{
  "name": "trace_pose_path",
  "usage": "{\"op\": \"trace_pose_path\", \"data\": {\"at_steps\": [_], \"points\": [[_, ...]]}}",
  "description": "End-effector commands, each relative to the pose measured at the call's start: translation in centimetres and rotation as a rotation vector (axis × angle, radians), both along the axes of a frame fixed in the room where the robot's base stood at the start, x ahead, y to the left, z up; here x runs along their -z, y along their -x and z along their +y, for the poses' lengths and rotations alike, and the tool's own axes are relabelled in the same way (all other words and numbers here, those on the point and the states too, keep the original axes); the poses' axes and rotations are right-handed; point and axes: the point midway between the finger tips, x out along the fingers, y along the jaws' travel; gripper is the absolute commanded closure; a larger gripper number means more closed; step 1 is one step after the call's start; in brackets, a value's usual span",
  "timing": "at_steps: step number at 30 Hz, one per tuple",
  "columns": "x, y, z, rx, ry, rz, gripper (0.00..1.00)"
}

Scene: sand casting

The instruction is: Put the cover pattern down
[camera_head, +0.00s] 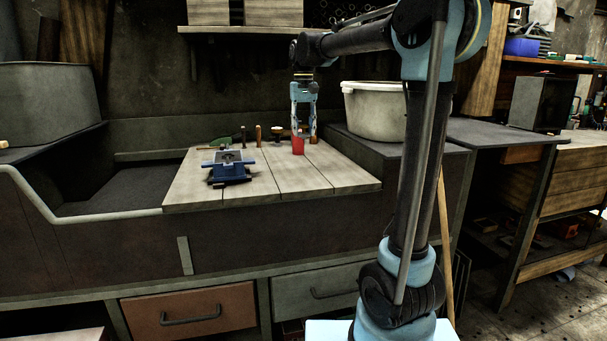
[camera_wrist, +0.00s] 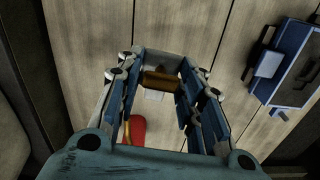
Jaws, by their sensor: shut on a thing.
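My gripper (camera_head: 303,130) hangs pointing down over the rear right part of the wooden board top. In the wrist view my gripper (camera_wrist: 161,72) has its fingers closed on a small orange-brown piece (camera_wrist: 160,82), which I take to be the cover pattern. It lies across between the fingertips; a pale patch shows just below it in the picture. In the head view the fingers mostly hide it. Whether it touches the boards is hard to tell.
A red cup-like thing (camera_head: 298,146) stands close by the fingers; it also shows in the wrist view (camera_wrist: 137,129). Small tools stand behind. A white tub (camera_head: 377,112) is right. The front boards (camera_head: 300,183) are clear.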

Motion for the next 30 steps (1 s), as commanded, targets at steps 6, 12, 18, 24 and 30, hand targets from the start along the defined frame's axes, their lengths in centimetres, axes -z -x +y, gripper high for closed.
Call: {"op": "trace_pose_path", "data": {"at_steps": [6,12,18,24,30], "points": [[2.9,0.0,-0.1,-0.094,0.0,0.001,0.79],[6.1,0.0,-0.1,-0.095,0.0,0.001,0.79],[7.6,0.0,0.0,-0.095,0.0,0.001,0.79],[9.5,0.1,0.0,-0.094,0.0,0.001,0.79],[11.6,0.1,0.0,-0.094,0.0,0.001,0.79]]}}
